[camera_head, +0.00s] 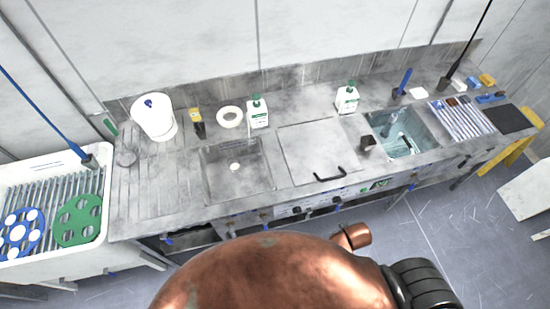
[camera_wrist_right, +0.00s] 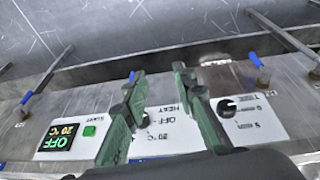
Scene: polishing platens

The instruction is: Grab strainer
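No object in view is clearly a strainer. A thin, see-through round item (camera_head: 126,154) stands at the bench's left end, beside the white bucket (camera_head: 154,117); it is too small to tell what it is. The right sink (camera_head: 379,123) holds bluish water with a pale item (camera_head: 396,134) in it that I cannot make out. My right gripper (camera_wrist_right: 160,78) shows in the right wrist view with its two green fingers apart and nothing between them. It faces a control panel (camera_wrist_right: 160,128) with knobs and a green display. My left gripper is not in view.
Two white bottles (camera_head: 258,113) (camera_head: 347,100) stand behind. A white tub (camera_head: 98,155) with blue and green discs is at left. Open floor lies in front.

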